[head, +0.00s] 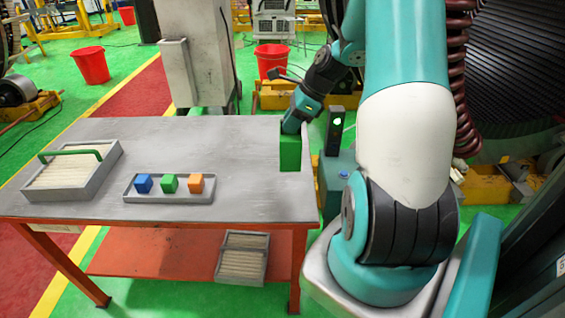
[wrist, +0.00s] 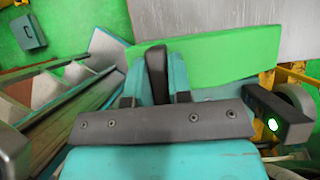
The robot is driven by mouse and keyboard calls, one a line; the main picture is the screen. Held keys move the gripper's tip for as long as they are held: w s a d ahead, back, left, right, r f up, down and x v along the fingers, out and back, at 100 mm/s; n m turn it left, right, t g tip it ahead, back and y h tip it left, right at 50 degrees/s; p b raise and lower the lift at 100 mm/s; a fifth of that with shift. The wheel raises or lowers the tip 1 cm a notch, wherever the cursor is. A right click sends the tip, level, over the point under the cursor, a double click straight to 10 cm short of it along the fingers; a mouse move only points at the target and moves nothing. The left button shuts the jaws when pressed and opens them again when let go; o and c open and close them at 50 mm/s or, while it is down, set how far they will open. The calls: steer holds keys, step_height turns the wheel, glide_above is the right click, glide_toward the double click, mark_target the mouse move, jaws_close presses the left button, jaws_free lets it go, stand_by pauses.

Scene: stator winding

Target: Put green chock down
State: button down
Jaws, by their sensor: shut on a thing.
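The green chock (head: 290,155) is a tall green block at the right end of the grey table (head: 235,150). My gripper (head: 291,124) is shut on its top and points down. The lower face of the chock shows in front of the tabletop; whether it touches the table or hangs just above it, I cannot tell.
A grey tray (head: 127,196) with blue, green and orange cubes lies near the table's front. A slatted crate (head: 110,168) with a green handle stands at the left. Another crate (head: 242,258) sits on the lower shelf. The tabletop between the tray and chock is clear.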

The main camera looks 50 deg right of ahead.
step_height(320, 180, down, 14)
steer(key=p, duration=0.2)
steer(key=shift+f+p, duration=0.2)
steer(key=shift+p, duration=0.15)
steer(key=shift+f, duration=0.2)
steer(key=c, duration=1)
jaws_free()
steer(key=shift+c, duration=0.2)
steer(key=shift+r, duration=0.1)
